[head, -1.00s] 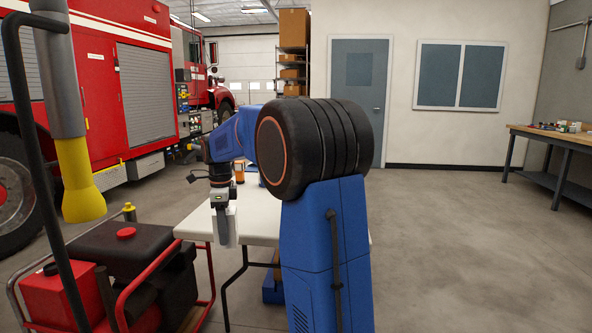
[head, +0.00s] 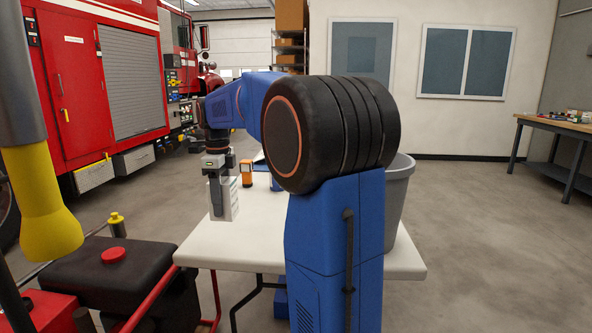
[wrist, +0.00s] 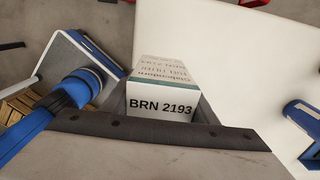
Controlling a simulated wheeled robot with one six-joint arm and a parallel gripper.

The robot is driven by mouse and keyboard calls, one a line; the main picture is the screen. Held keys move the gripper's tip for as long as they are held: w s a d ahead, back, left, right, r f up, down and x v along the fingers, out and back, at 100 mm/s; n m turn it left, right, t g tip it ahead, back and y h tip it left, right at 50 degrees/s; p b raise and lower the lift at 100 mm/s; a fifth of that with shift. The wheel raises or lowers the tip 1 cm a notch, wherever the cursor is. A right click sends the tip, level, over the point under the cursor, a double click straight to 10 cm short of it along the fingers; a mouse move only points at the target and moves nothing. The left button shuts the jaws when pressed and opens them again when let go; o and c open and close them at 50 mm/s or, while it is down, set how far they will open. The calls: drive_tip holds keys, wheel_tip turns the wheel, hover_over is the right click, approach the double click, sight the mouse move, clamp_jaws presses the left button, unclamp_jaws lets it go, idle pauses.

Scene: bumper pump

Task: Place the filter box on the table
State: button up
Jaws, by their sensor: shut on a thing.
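The filter box (head: 231,198) is white. In the wrist view its end face (wrist: 161,106) reads BRN 2193, with a teal stripe and small print beyond. My gripper (head: 218,190) points down and is shut on the box. In the head view the box hangs upright at the left part of the white table (head: 225,245); I cannot tell whether it touches the top. The pale tabletop (wrist: 225,50) also shows beside and beyond the box in the wrist view.
A small orange item (head: 246,172) and a blue item (head: 275,183) stand farther back on the table. A grey bin (head: 400,205) shows at right, partly behind my arm. A dark engine unit with a red cap (head: 114,254) stands at left. The front tabletop looks clear.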

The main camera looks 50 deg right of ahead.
drive_tip(key=f, duration=0.5)
drive_tip(key=shift+w+f, duration=0.2)
drive_tip(key=shift+f, duration=2.25)
drive_tip(key=shift+f, duration=0.1)
drive_tip(key=o, duration=1.4)
